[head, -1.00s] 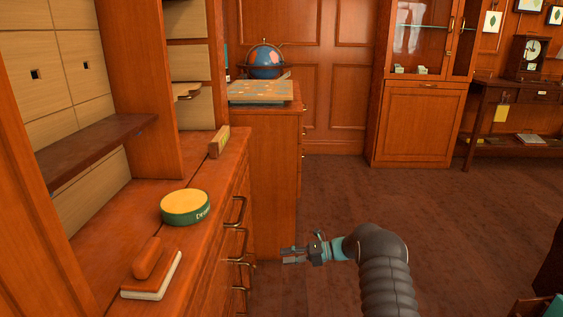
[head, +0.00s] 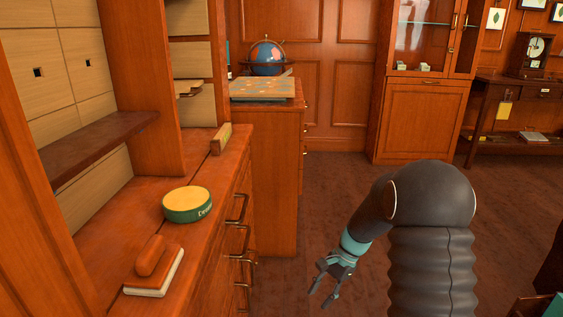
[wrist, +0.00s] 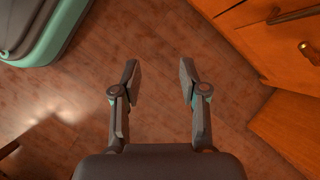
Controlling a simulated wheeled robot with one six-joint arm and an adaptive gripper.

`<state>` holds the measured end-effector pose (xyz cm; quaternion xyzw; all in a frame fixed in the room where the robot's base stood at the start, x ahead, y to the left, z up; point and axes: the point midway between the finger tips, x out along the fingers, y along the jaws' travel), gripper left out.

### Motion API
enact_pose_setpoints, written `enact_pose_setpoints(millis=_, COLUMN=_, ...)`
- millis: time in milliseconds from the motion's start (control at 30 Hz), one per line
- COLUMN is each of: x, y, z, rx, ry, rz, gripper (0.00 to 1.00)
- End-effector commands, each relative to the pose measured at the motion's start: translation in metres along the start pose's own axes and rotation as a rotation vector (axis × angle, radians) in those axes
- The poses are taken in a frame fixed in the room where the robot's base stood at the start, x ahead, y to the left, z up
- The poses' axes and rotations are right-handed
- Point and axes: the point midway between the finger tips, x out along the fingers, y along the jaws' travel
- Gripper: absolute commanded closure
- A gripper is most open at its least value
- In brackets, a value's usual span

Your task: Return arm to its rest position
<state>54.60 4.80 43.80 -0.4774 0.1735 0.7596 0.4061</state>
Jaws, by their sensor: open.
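My gripper (head: 325,287) hangs at the end of my arm over the floor, to the right of the wooden cabinet with drawers (head: 225,215). Its two fingers are apart with nothing between them. In the wrist view my gripper (wrist: 154,85) is also open and empty, with bare brown floor (wrist: 150,40) below it. My arm is bent, its dark sleeved part filling the lower right of the head view.
Drawer handles (head: 237,210) stick out toward my arm. A globe (head: 266,58) stands farther back. Open floor lies beyond my arm.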

Motion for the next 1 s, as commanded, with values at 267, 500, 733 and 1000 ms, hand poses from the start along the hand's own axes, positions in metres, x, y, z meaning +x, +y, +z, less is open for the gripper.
enact_pose_setpoints(millis=267, x=-0.054, y=0.051, z=0.053, rx=-0.369, ry=0.184, rz=0.084, gripper=0.57)
enact_pose_setpoints(millis=500, x=-0.090, y=0.094, z=0.095, rx=-0.615, ry=0.328, rz=0.158, gripper=0.57)
enact_pose_setpoints(millis=733, x=-0.116, y=0.133, z=0.133, rx=-0.775, ry=0.467, rz=0.213, gripper=0.57)
enact_pose_setpoints(millis=1000, x=-0.137, y=0.174, z=0.174, rx=-0.863, ry=0.630, rz=0.230, gripper=0.57)
